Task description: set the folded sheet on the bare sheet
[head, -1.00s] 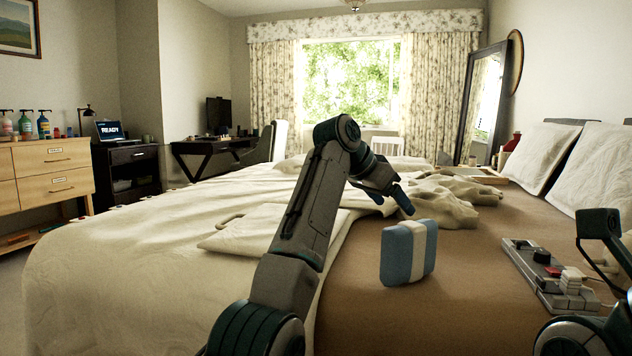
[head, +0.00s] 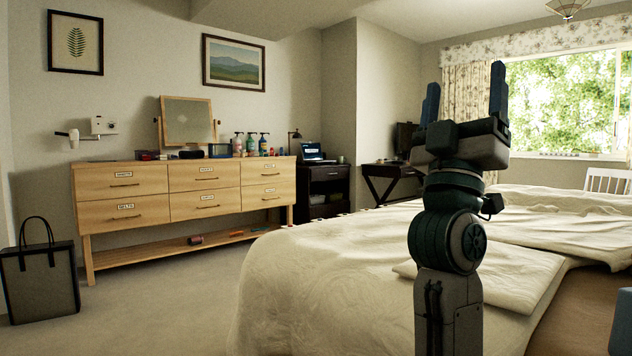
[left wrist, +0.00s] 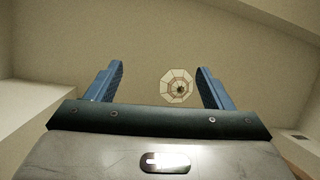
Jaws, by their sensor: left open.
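My left gripper (head: 464,100) stands upright above the bed, fingers pointing up, open and empty. A strip of bare brown sheet (head: 572,318) shows at the lower right of the head view. A flat cream folded piece (head: 405,269) lies on the cream bedding, partly behind my left arm. A dark blue edge (head: 622,322) is cut off at the right border; I cannot tell what it belongs to.
The cream bedding (head: 310,265) covers the near side of the bed. A wooden dresser (head: 185,195) with bottles and a mirror stands along the wall. A dark bag (head: 40,270) is on the floor at left. The carpet (head: 175,310) between is clear.

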